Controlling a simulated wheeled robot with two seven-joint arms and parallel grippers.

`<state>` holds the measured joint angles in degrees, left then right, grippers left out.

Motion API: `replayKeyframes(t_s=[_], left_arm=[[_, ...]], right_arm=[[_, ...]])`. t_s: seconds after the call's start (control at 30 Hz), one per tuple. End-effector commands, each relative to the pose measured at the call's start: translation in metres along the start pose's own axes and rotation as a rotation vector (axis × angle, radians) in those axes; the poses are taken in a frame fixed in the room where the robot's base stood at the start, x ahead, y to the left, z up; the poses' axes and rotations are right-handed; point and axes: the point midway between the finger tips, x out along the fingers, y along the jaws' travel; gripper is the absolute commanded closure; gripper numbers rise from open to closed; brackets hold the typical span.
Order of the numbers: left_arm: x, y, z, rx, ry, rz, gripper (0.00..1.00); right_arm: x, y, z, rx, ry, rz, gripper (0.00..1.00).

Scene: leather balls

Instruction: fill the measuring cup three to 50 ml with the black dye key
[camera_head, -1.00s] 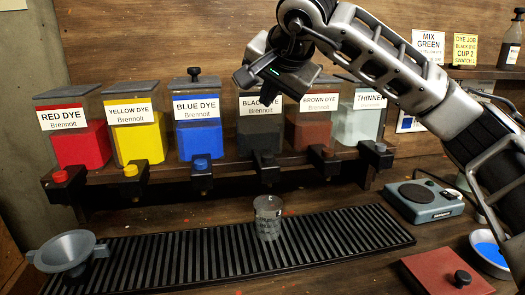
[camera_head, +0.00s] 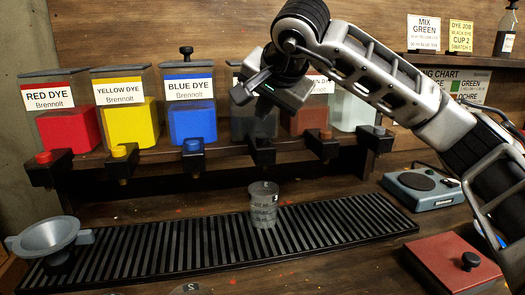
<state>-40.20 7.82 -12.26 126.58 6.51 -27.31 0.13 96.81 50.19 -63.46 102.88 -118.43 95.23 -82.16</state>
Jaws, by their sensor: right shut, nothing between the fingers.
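The measuring cup three (camera_head: 263,208), a small clear cup with a "3" near its rim, stands upright on the black slatted drip tray (camera_head: 340,226). It looks empty. The black dye tank (camera_head: 250,128) stands on the shelf behind, with its label mostly hidden by my right gripper. The black dye key (camera_head: 262,152) is the dark tap on the shelf front below that tank, behind the cup. My right gripper (camera_head: 243,94) is shut and empty, in front of the tank's upper part and above the key. My left gripper is not in view.
Red (camera_head: 68,130), yellow (camera_head: 126,125) and blue (camera_head: 191,120) dye tanks stand to the left; brown and thinner tanks stand right. A grey funnel (camera_head: 48,238) sits at the tray's left end.

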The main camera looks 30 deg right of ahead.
Motion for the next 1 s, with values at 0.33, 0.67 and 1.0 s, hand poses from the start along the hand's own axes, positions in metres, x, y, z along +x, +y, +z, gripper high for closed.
replayKeyframes(t_s=[0.33, 0.67, 1.0], left_arm=[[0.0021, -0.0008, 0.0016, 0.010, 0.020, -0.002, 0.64], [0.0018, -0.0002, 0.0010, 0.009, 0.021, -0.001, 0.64], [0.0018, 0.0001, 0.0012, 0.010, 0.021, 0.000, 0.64]], right_arm=[[0.0126, 0.0091, 0.0091, 0.000, 0.001, 0.000, 1.00], [0.0123, 0.0088, 0.0089, 0.000, 0.000, 0.000, 1.00], [0.0123, 0.0088, 0.0090, 0.000, 0.000, 0.000, 1.00]])
